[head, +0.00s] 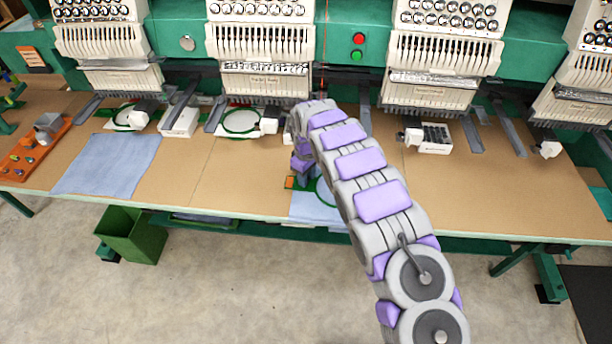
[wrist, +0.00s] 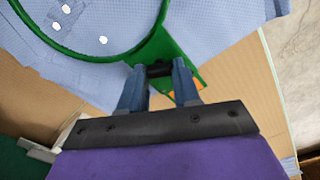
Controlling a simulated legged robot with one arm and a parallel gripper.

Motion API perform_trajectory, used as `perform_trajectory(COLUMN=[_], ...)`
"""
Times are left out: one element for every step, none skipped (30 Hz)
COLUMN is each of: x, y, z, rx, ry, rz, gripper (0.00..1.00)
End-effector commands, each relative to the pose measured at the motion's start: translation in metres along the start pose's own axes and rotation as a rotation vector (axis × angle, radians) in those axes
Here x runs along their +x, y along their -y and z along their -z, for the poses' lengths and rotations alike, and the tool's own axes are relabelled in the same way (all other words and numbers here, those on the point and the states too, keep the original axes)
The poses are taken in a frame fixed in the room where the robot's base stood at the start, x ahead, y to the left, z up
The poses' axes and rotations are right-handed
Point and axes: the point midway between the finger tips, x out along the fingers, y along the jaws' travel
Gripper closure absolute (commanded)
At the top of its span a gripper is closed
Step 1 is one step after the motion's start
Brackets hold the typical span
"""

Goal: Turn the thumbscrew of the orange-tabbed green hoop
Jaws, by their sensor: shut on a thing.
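The green hoop (wrist: 108,55) lies on blue cloth in the wrist view, with only part of its ring in frame. Its orange tab (wrist: 188,88) shows behind my right finger. The dark thumbscrew (wrist: 159,70) sits at the hoop's near edge, between the fingertips of my gripper (wrist: 158,75). My gripper is shut on the thumbscrew. In the head view, my arm covers most of the hoop (head: 323,191); the orange tab (head: 290,182) shows left of my gripper (head: 302,182). The thumbscrew is hidden there.
The table (head: 480,205) has bare room at right. Embroidery machine heads (head: 258,45) stand along its back. Two other green hoops (head: 240,121) (head: 122,117) sit under them. A blue cloth (head: 108,163) and orange tray (head: 35,150) lie at left. A green bin (head: 132,235) stands below.

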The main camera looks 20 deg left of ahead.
Motion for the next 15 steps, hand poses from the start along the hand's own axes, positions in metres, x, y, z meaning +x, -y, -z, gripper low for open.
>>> perform_trajectory(x=[0.0,0.0,0.0,0.0,-0.0001,-0.0001,-0.0001,-0.0001,-0.0002,-0.0002,-0.0003,-0.0005,-0.0006,-0.0007,-0.001], y=[-0.0001,-0.0001,-0.0001,-0.0001,-0.0002,-0.0002,-0.0002,-0.0002,-0.0002,-0.0002,-0.0002,-0.0001,-0.0001,-0.0001,-0.0001], z=[-0.0001,-0.0001,-0.0001,-0.0001,-0.0001,-0.0001,-0.0001,-0.0002,-0.0002,-0.0002,-0.0002,-0.0002,-0.0002,-0.0003,-0.0003], rx=[0.0,0.0,0.0,0.0,0.0,0.0,0.0,0.001,0.003,0.005,0.009,0.016,0.022,0.029,0.042], ry=[0.0,0.0,0.0,0.0,0.0,0.0,0.0,0.0,0.0,0.0,0.0,0.0,0.0,0.001,0.001], rz=[0.0,0.0,0.0,0.0,0.0,0.0,0.0,0.0,0.0,0.0,0.0,0.0,0.0,0.0,0.0], gripper=[0.85,0.88,0.91,0.94,0.97,0.99,0.99,0.99,0.99,0.99,0.99,0.99,0.99,0.99,0.99])
